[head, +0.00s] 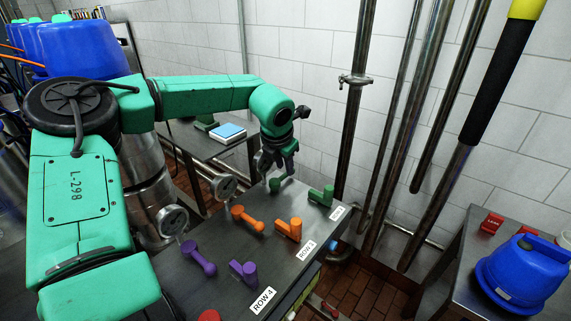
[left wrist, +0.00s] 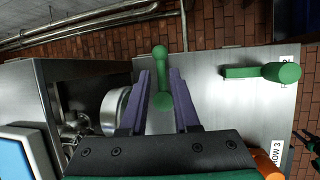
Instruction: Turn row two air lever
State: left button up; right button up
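Row two has two green levers on the metal bench. The left one, with a round knob (head: 274,185), also shows in the left wrist view (left wrist: 160,75). The other, L-shaped one (head: 321,196), is at the right by a row label and shows in the left wrist view (left wrist: 255,72). Neither is marked as air. My left gripper (head: 277,168) is over the left green lever. In the left wrist view its two purple fingers (left wrist: 162,88) are apart, with that lever between them. Contact cannot be told. My right gripper is not seen.
Orange levers (head: 248,218) and purple levers (head: 199,258) stand nearer on the bench, with labels ROW 3 and ROW 4. Round gauges (head: 172,219) line its left side. Vertical pipes (head: 353,110) stand behind. A blue canister (head: 522,272) sits on the right table.

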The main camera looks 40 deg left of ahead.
pick_arm(q)
jog(key=shift+x, duration=0.8)
jog(key=shift+w+f, duration=0.15)
jog(key=shift+f, duration=0.2)
jog(key=shift+r, duration=0.1)
grip_shut()
dwell(0.4)
